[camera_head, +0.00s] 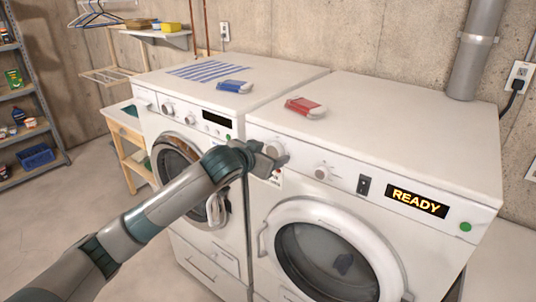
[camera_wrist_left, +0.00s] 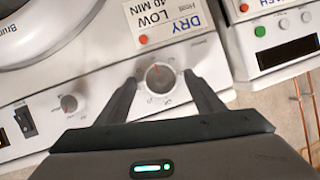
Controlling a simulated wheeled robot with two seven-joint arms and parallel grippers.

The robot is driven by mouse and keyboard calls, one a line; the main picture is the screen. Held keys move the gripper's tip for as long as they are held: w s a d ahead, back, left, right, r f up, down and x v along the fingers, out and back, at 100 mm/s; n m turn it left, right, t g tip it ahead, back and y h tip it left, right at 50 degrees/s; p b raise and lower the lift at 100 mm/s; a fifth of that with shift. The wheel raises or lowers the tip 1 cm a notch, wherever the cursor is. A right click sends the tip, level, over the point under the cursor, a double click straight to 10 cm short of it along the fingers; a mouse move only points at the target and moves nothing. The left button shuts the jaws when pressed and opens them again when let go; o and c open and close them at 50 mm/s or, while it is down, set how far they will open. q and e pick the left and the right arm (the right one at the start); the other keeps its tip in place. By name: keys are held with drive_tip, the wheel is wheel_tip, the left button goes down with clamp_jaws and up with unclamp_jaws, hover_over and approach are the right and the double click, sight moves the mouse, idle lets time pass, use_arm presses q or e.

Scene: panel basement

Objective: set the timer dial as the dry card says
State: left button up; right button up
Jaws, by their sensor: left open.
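The dry card (camera_wrist_left: 172,22), white with a red dot, reads DRY, LOW, 40 MIN in the left wrist view. It shows partly below my gripper in the head view (camera_head: 275,181). The gripper also shows in the head view (camera_head: 281,158). The dial's scale is too small to read.
The dryer (camera_head: 400,130) has a second knob (camera_head: 322,172), a dark rocker switch (camera_head: 364,185), a READY display (camera_head: 417,202) and a green button (camera_head: 465,227). A red-and-white object (camera_head: 305,107) lies on top. The washer (camera_head: 190,75) stands close on the left.

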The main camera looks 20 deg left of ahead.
use_arm(q)
drive_tip(key=shift+b+v, duration=0.5)
drive_tip(key=shift+v, duration=0.35)
drive_tip(key=b+v, duration=0.5)
drive_tip(key=v, duration=1)
drive_tip(key=shift+s+r, duration=0.15)
drive_tip(key=shift+s, duration=0.15)
